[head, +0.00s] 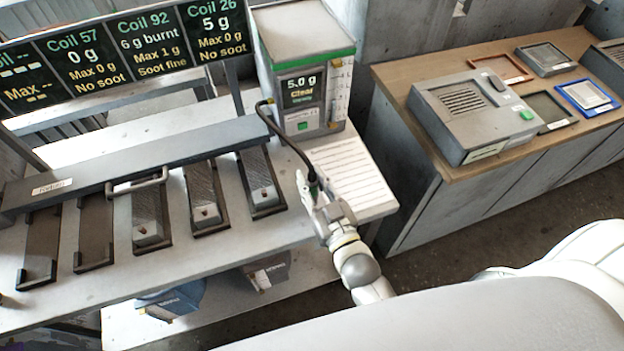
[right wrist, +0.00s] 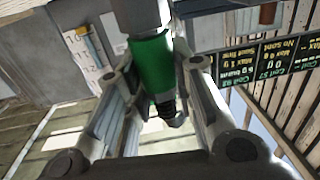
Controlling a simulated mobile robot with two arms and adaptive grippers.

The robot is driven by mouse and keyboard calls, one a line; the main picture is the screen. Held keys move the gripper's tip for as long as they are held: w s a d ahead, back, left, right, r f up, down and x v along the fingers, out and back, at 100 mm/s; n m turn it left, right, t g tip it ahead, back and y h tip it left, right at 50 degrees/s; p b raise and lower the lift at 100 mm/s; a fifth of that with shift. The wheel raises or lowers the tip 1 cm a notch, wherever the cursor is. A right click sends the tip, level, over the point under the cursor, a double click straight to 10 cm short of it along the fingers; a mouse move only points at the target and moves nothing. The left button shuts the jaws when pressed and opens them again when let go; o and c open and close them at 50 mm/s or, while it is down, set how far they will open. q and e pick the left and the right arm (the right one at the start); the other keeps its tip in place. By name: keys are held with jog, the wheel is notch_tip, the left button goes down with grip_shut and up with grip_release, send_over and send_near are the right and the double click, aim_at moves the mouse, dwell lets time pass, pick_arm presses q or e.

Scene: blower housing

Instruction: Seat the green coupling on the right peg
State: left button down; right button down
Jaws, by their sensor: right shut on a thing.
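My right gripper (head: 312,196) is shut on the green coupling, above the right end of the bench beside the white sheet. In the right wrist view the coupling (right wrist: 152,65) is a bright green sleeve between the fingers, with a grey part above and a black ribbed end below. In the head view the fingers hide most of it. A black hose (head: 290,143) runs from it to the grey meter box (head: 302,62), whose screen reads 5.0 g, Clear. I cannot make out the right peg. My left gripper is not in view.
Several dark slots, three holding grey blocks, line the bench (head: 235,228) under a long grey bar (head: 135,165). A sign board (head: 130,45) stands behind. The lined white sheet (head: 350,175) lies below the meter. A wooden-topped counter (head: 440,150) with a grey device (head: 470,115) stands right.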

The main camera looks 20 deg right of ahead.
jog(key=shift+f+b, duration=0.3)
jog(key=shift+f, duration=0.2)
jog(key=c, duration=1.1)
grip_release()
jog(key=shift+c, duration=0.2)
jog(key=shift+s, duration=0.1)
jog(key=s+d, duration=0.1)
jog(key=s, duration=1)
jog(key=shift+s+d, duration=0.15)
jog(key=shift+s, duration=0.25)
